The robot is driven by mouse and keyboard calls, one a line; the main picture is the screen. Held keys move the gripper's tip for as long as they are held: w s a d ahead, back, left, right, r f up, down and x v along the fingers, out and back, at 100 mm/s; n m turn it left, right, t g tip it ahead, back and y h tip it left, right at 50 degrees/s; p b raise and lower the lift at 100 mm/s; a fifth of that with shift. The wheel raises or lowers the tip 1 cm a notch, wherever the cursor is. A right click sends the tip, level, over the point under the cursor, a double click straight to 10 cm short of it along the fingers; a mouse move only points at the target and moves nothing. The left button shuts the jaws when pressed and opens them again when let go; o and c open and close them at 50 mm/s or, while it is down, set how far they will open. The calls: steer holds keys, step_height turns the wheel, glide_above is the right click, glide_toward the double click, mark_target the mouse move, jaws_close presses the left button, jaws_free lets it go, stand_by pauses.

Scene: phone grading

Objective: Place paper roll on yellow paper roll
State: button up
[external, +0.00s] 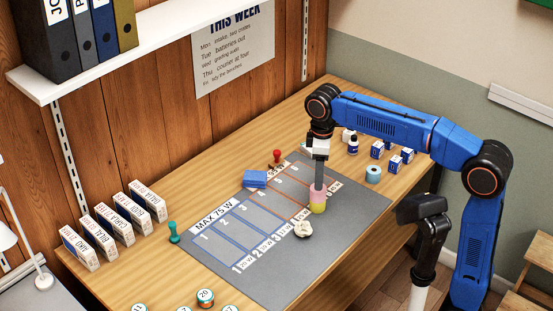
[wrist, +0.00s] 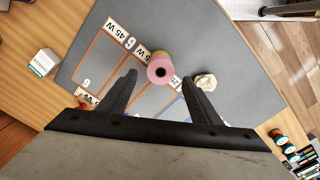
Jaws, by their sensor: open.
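A pink paper roll (external: 317,193) stands upright on the yellow paper roll (external: 318,208) on the grey mat. In the wrist view the pink roll (wrist: 159,73) shows its dark core hole, with a thin yellow edge (wrist: 160,54) behind it. My gripper (external: 319,181) is directly over the pair, fingers pointing down. In the wrist view my gripper (wrist: 160,75) is open, with the pink roll between the lines of its fingers. The fingers look apart from the roll; their exact height against its top is hard to tell.
A crumpled white lump (external: 303,229) lies on the grey mat (external: 335,245) close to the rolls. A light-blue roll (external: 373,174), small blue-and-white boxes (external: 377,149) and a dark bottle (external: 353,144) stand to the right. Blue pads (external: 255,179) and a red stamp (external: 277,157) are at the back.

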steer(key=shift+r, duration=2.8)
steer(key=d+f+m+t+y, duration=0.1)
steer(key=d+f+m, duration=0.25)
steer(key=d, duration=0.95)
steer(key=d+f+m+t, duration=0.1)
steer(key=d+f+m, duration=0.25)
steer(key=d, duration=0.95)
steer(key=s+d+f+m+t+h, duration=0.1)
steer(key=s+d+f+m+t, duration=0.1)
steer(key=s+d+f+m, duration=0.6)
steer(key=s+d+f, duration=0.5)
steer(key=d+f, duration=0.3)
steer(key=d, duration=0.2)
steer(key=shift+s+m+t, duration=0.15)
steer(key=shift+m+t, duration=0.25)
